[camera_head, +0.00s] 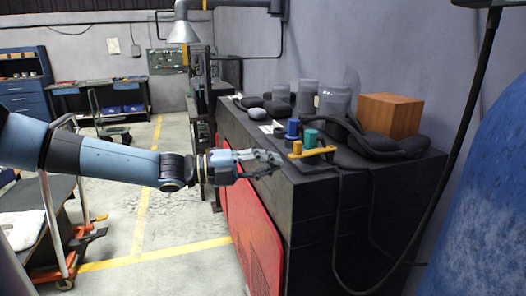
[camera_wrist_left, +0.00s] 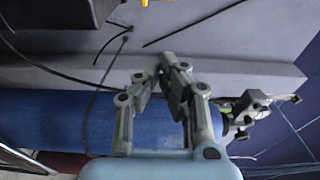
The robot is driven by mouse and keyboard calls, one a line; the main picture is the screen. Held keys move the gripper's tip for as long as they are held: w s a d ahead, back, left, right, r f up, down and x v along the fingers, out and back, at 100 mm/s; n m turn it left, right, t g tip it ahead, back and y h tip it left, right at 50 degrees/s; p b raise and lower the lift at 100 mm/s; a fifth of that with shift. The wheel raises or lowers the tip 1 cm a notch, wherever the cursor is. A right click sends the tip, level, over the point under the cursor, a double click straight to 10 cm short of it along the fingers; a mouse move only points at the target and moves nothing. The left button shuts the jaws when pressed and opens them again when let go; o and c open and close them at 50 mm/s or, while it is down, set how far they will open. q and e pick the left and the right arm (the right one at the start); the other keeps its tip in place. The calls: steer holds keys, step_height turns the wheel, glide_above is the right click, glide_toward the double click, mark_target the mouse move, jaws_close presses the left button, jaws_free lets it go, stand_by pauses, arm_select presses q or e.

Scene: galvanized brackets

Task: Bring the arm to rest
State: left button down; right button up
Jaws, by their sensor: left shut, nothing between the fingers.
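My left arm comes in from the left in the head view, stretched out level. Its gripper (camera_head: 272,162) is shut and empty, in front of the near left corner of the dark workbench (camera_head: 335,205). The wrist view shows the same gripper (camera_wrist_left: 166,66) with its fingertips together and nothing between them. I cannot tell whether the fingers touch the bench. My right gripper is not in view.
On the bench are a yellow-handled tool (camera_head: 312,152), a wooden block (camera_head: 390,116), glass jars (camera_head: 334,104) and dark rounded lumps. A black cable (camera_head: 338,220) hangs down its side. A large blue drum (camera_head: 495,190) stands right. A cart (camera_head: 62,230) stands left; floor between is clear.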

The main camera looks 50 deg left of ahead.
arm_select(q)
steer(key=shift+s+a+f, duration=0.1)
steer(key=shift+s+a, duration=0.4)
steer(key=shift+s, duration=0.15)
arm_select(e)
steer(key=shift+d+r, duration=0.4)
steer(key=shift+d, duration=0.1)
